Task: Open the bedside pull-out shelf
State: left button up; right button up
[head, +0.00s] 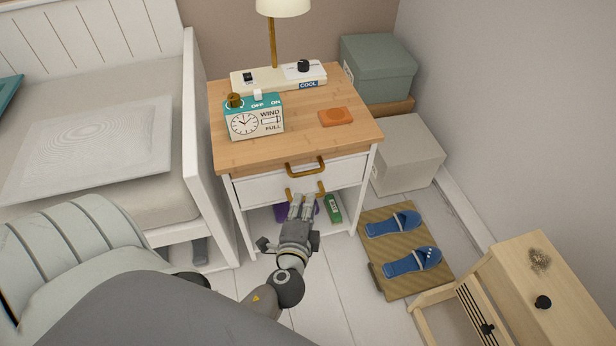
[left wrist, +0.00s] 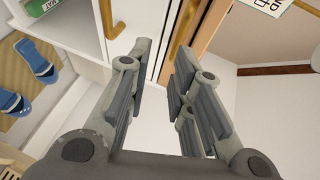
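The bedside cabinet has a wooden top (head: 290,133) and a white front (head: 262,190). A brass handle (head: 305,168) sits just under the top's front edge, and a lower brass handle (head: 305,192) is partly hidden by my gripper. I cannot tell which part is the pull-out shelf; no part visibly sticks out. My left gripper (head: 302,205) is in front of the cabinet, pointing at its front near the lower handle. In the left wrist view it is open and empty (left wrist: 157,75), with one handle (left wrist: 183,28) beyond the fingertips and another (left wrist: 106,18) left of them. My right gripper is not in view.
A clock box (head: 254,120), an orange coaster (head: 336,117) and a lamp (head: 272,45) stand on the top. The bed (head: 195,150) closes off the left. Boxes (head: 405,150), slippers on a mat (head: 410,262) and a wooden stand (head: 545,285) lie right. White floor shows in front.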

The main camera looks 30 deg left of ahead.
aim_at(308, 173)
pick_arm(q)
jog(key=shift+t+y, duration=0.3)
jog(key=x, duration=0.3)
jog(key=r+x, duration=0.1)
jog(key=x, duration=0.3)
jog(key=r+x, duration=0.1)
jog(key=x, duration=0.3)
jog(key=shift+w+a+b, duration=0.1)
jog(key=shift+a+b, duration=0.05)
jog(key=shift+b, duration=0.15)
grip_shut()
